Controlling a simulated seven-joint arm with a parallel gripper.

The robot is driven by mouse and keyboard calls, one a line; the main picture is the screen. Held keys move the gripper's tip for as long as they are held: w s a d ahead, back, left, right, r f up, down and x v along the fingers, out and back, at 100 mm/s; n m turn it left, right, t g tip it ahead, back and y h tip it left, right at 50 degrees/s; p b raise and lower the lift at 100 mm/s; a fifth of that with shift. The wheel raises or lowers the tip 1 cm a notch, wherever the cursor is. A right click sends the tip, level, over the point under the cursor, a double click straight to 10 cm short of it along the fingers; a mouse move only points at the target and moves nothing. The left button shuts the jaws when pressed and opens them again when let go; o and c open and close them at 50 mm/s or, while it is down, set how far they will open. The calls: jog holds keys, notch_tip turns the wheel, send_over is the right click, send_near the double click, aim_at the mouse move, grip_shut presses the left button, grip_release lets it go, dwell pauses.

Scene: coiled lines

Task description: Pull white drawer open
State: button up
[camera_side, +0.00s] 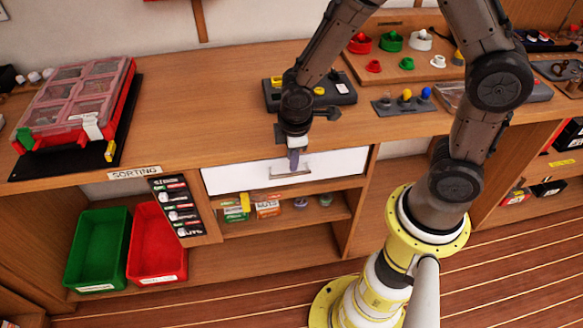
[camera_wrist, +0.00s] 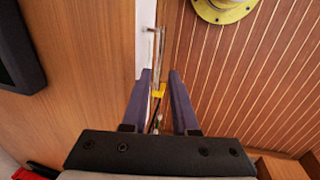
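The white drawer (camera_side: 235,177) sits under the wooden worktop, and its front looks flush with the cabinet. Its metal handle (camera_side: 291,173) is a thin horizontal bar on the front. My gripper (camera_side: 294,160) points down in front of the drawer, at the handle. In the wrist view my gripper (camera_wrist: 161,78) has its two dark fingers apart, with a gap between them. The handle (camera_wrist: 160,45) runs in line with this gap, and the drawer front (camera_wrist: 145,35) is a white strip beside the left finger. I cannot tell whether a finger touches the handle.
The worktop (camera_side: 190,110) carries a red parts case (camera_side: 75,95) and a dark button box (camera_side: 335,90) behind my gripper. A shelf below the drawer holds small boxes (camera_side: 268,208). Green (camera_side: 97,245) and red (camera_side: 157,240) bins stand lower left. The floor in front is clear.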

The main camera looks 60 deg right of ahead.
aim_at(291, 175)
jog(key=shift+w+d+f, duration=0.1)
jog(key=shift+w+f, duration=0.05)
jog(key=shift+f, duration=0.75)
jog(key=shift+w+d+f, duration=0.1)
jog(key=shift+d+f, duration=0.05)
jog(key=shift+f, duration=0.7)
jog(key=shift+w+d+f, duration=0.1)
jog(key=shift+w+f, duration=0.05)
jog(key=shift+f, duration=0.75)
jog(key=shift+c, duration=0.2)
grip_shut()
